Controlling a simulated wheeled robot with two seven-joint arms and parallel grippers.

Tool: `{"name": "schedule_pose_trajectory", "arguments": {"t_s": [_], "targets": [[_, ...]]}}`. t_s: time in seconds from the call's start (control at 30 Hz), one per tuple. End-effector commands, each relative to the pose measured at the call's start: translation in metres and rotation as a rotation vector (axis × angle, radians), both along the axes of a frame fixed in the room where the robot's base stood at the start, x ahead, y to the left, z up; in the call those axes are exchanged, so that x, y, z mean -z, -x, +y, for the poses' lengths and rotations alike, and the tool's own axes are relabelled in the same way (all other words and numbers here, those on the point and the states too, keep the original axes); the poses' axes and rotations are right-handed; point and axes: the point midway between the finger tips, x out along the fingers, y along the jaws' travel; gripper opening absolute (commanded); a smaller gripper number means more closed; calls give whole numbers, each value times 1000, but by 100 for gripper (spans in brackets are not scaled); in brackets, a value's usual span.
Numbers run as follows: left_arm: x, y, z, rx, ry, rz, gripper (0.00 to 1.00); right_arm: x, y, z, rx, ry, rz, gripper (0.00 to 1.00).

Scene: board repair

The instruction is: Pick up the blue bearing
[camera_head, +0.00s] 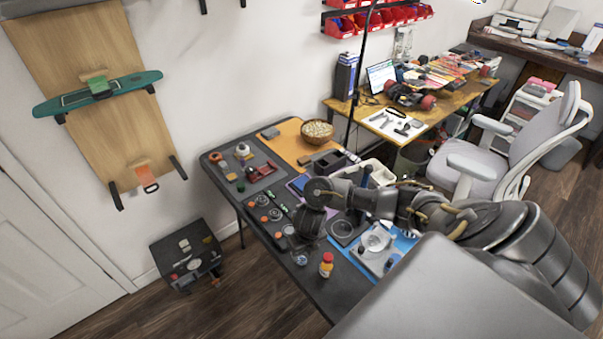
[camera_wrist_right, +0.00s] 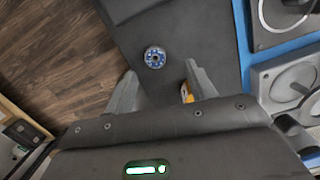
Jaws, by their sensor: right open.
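The blue bearing (camera_wrist_right: 154,57) is a small ring with a dark centre hole. It lies flat on the bare dark table top near the table's edge. In the head view the bearing (camera_head: 300,259) shows small, just in front of my right gripper (camera_head: 303,243). My right gripper is open and empty. In the right wrist view the bearing is just beyond the gap between the open fingers (camera_wrist_right: 160,71), apart from both. My left gripper is not in view.
An orange bottle with a red cap (camera_head: 326,264) stands right of the bearing; its orange part (camera_wrist_right: 186,93) shows by the right finger. A blue mat (camera_head: 405,243) with grey parts lies further right. Dark table top (camera_wrist_right: 205,35) around the bearing is clear.

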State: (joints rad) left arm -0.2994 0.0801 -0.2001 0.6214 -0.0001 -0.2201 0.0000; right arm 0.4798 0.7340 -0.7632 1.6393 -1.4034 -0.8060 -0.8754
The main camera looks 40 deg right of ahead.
Motion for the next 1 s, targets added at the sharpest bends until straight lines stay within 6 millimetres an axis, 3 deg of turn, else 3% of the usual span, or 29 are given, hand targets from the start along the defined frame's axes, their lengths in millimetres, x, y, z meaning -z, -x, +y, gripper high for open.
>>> {"name": "schedule_pose_trajectory", "arguments": {"t_s": [0.33,0.67,1.0], "targets": [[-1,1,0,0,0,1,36,45,-6,6,2,-1,3,55],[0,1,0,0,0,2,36,50,-7,6,0,0,0,54],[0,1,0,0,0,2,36,50,-8,6,0,1,0,10]]}}
